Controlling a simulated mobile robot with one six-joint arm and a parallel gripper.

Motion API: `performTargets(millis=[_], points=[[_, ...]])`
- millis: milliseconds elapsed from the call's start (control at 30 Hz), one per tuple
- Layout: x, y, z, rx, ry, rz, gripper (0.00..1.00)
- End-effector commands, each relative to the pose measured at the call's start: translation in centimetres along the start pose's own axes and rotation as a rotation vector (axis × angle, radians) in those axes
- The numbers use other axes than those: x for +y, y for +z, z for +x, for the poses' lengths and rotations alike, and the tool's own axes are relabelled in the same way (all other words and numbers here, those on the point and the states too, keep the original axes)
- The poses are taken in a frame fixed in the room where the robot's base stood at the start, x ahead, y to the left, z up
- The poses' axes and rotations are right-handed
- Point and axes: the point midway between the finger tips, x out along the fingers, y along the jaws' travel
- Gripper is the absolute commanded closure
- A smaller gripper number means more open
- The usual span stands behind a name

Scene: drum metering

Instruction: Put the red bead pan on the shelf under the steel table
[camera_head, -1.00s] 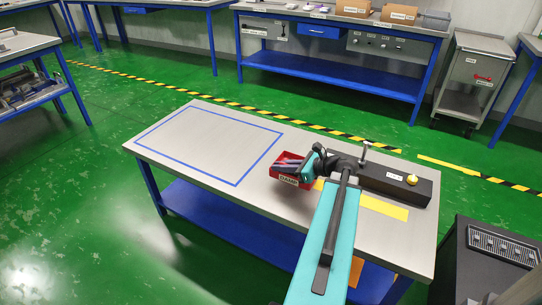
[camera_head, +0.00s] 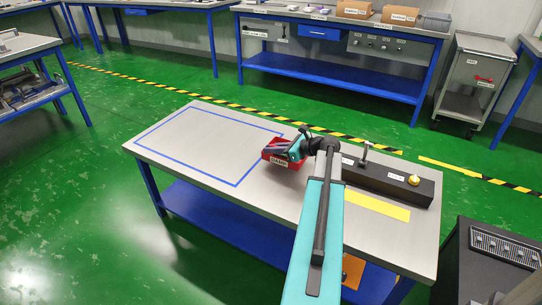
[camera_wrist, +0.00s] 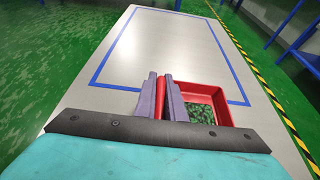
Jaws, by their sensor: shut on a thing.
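The red bead pan (camera_head: 273,157) is above or on the steel table (camera_head: 204,118), just right of the blue-taped rectangle; I cannot tell whether it touches the top. A label shows on its near side. My gripper (camera_wrist: 164,98) is shut on the pan's red wall, with a finger on each side of it. In the head view my gripper (camera_head: 295,149) covers part of the pan. In the wrist view the pan (camera_wrist: 212,92) extends right of the fingers, with dark green beads inside.
A black fixture (camera_head: 390,183) with a yellow knob stands on the table's right part, beside a yellow strip (camera_head: 375,206). An orange item (camera_head: 352,270) shows below the table's near edge. A dark machine (camera_head: 485,262) stands at the right. The taped area is empty.

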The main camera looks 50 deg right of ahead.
Motion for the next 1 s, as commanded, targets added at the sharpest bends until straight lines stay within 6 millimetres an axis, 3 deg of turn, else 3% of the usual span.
performTargets(millis=[533,1000], points=[[-0.9,0.2,0.8,-0.001,-0.001,0.0,1.0],[-0.8,-3.0,2.1,-0.002,-0.001,0.0,1.0]])
